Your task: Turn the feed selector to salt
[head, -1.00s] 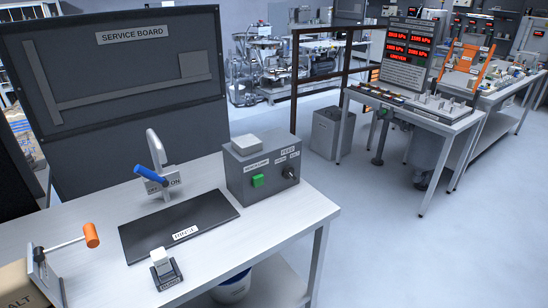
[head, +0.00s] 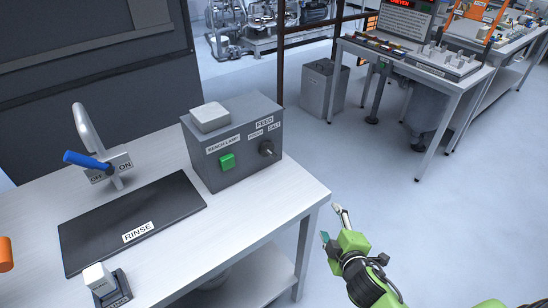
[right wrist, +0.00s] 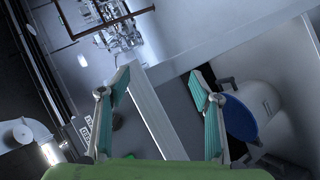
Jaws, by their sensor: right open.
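The feed selector (head: 267,149) is a small dark round knob on the front of a grey control box (head: 215,172). FRESH and SALT labels sit above it, under the FEED label. Its exact pointing direction is too small to tell. My right gripper (head: 333,224) is open and empty, in front of and to the right of the table's corner, lower than the knob and well apart from it. In the right wrist view, its two teal-padded fingers (right wrist: 160,88) are spread with nothing held between them. My left gripper is out of view.
A green button (head: 227,161) is on the same box. The table (head: 255,218) edge lies between my right gripper and the box. A rinse mat (head: 95,220), a blue-handled tap (head: 88,160) and a switch block (head: 105,285) are to the left.

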